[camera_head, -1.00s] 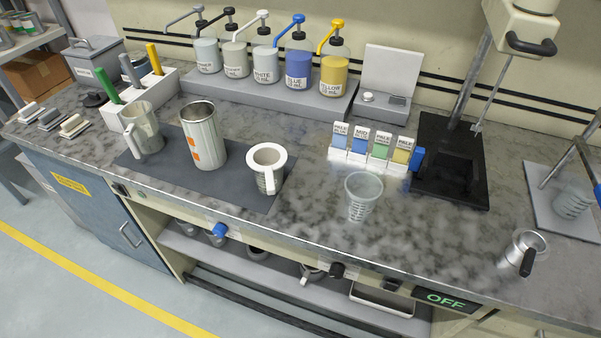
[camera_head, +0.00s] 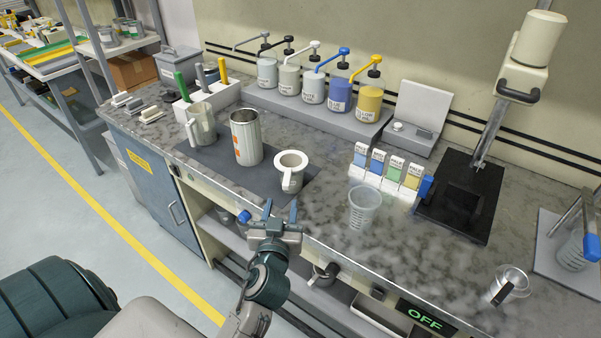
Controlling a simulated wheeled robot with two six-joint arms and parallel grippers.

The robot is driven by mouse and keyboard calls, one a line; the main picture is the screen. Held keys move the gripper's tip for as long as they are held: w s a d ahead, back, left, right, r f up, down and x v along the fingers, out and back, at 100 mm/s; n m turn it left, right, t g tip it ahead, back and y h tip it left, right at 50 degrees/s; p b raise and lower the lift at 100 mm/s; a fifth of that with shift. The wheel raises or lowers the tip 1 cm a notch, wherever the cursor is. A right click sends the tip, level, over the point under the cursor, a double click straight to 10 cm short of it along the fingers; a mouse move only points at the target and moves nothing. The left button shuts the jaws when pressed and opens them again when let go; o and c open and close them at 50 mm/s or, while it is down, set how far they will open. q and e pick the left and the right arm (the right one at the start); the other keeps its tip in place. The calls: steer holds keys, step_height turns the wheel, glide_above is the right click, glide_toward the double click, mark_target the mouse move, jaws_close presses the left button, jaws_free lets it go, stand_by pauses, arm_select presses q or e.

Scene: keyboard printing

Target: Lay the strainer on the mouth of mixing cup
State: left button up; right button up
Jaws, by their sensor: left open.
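A clear graduated cup (camera_head: 363,210) stands upright on the counter with its mouth open and uncovered. A small white handled vessel with a wide flat ring at its top (camera_head: 290,161) stands on the dark mat. A small metallic cup-like piece with a black handle (camera_head: 512,279) is at the counter's right front. I cannot tell for sure which of these is the strainer or the mixing cup. My left gripper (camera_head: 280,209) is open and empty at the counter's front edge, below and in front of the ringed vessel. My right gripper is not in view.
A clear jug (camera_head: 200,125) and a tall metal can (camera_head: 246,138) stand left on the mat (camera_head: 215,158). Pump bottles line the back, and labelled blocks (camera_head: 385,172) stand behind the clear cup. A black stand base (camera_head: 462,200) is at right. The front right counter is mostly clear.

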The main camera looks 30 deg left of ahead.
mark_target(287, 176)
arm_select(q)
steer(key=x, duration=0.1)
steer(key=p+x, duration=0.1)
steer(key=x, duration=0.2)
steer(key=shift+w+r+p, duration=0.4)
steer(key=shift+w+a+f, duration=0.1)
steer(key=shift+w+a, duration=0.1)
steer(key=shift+w, duration=0.05)
steer(key=p+x, duration=0.3)
steer(key=x, duration=0.1)
steer(key=shift+w+a, duration=0.15)
steer(key=shift+w, duration=0.15)
steer(key=shift+w+a, duration=0.15)
steer(key=shift+w, duration=0.15)
steer(key=shift+c, duration=0.4)
steer(key=shift+s, duration=0.1)
steer(key=c, duration=0.7)
jaws_close()
